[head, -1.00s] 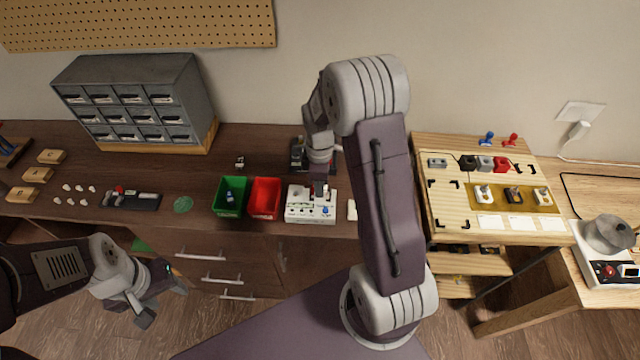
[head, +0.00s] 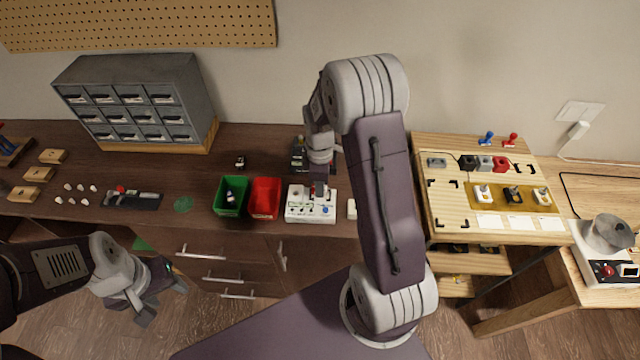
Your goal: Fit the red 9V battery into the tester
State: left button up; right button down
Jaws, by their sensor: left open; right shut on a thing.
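The tester looks to be the white box (head: 310,216) with small coloured marks on its face, at the front edge of the dark bench. My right gripper (head: 319,191) reaches down over the tester's back part. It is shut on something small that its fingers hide. I cannot make out the red 9V battery there, nor whether the held thing touches the tester. My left gripper (head: 164,300) is open and empty, low in front of the bench drawers, well away from the tester.
A green bin (head: 221,209) and a red bin (head: 253,214) stand just left of the tester. A dark device (head: 299,168) is behind it, partly covered by my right arm.

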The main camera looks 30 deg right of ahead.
jog(key=shift+f+b, duration=0.55)
jog(key=shift+f, duration=0.45)
jog(key=c, duration=1.1)
grip_release()
jog(key=shift+c, duration=0.2)
jog(key=shift+o, duration=1.1)
jog(key=shift+s+f, duration=0.1)
